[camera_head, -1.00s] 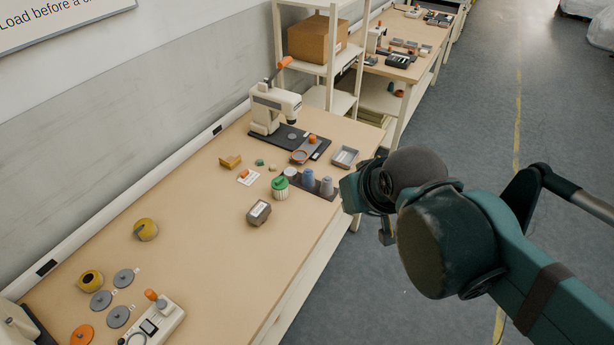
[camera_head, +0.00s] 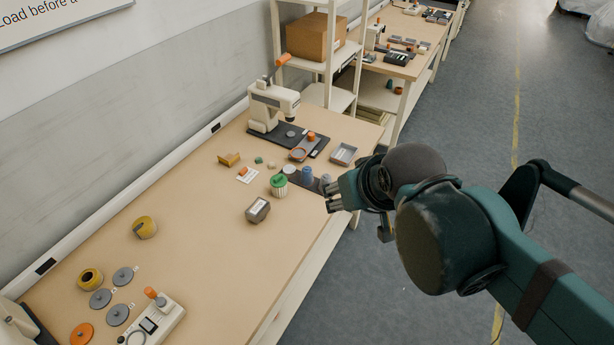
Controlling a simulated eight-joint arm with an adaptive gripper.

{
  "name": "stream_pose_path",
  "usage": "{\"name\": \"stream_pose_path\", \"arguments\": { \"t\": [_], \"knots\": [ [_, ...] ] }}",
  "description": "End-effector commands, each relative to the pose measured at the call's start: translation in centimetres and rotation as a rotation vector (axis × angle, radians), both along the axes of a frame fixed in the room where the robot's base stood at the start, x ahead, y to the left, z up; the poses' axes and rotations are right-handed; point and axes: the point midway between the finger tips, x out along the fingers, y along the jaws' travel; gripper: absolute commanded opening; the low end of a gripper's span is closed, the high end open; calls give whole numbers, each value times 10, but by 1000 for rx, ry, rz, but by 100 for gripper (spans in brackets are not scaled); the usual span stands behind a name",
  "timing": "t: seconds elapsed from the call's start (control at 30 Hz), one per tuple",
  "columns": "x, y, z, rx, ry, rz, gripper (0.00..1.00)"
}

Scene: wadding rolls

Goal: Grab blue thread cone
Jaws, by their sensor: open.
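A blue thread cone (camera_head: 307,175) stands upright on a dark tray (camera_head: 293,182) near the right edge of the workbench. A greyish cone (camera_head: 326,180) stands just right of it, partly hidden by my gripper. A white-topped piece (camera_head: 289,170) sits at the tray's left end. My gripper (camera_head: 329,199) is open and empty, with its fingers pointing left. In the picture it is just right of and below the blue cone, apart from it. The exact gap in depth cannot be told.
A green-lidded jar (camera_head: 279,185) stands close left of the tray. A grey box (camera_head: 258,210) lies nearer the front. A shallow grey tray (camera_head: 343,154) and a press (camera_head: 273,107) stand behind. Bare bench (camera_head: 200,215) lies to the left.

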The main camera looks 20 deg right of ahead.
Motion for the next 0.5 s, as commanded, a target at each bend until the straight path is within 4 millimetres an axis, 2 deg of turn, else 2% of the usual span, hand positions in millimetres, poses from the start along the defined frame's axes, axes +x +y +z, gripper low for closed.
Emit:
{"name": "stream_pose_path", "arguments": {
  "t": [0.33,0.5],
  "knots": [
    [2,0,1,2,3,-5,43],
    [10,0,4,12,14,-21,43]
  ]
}}
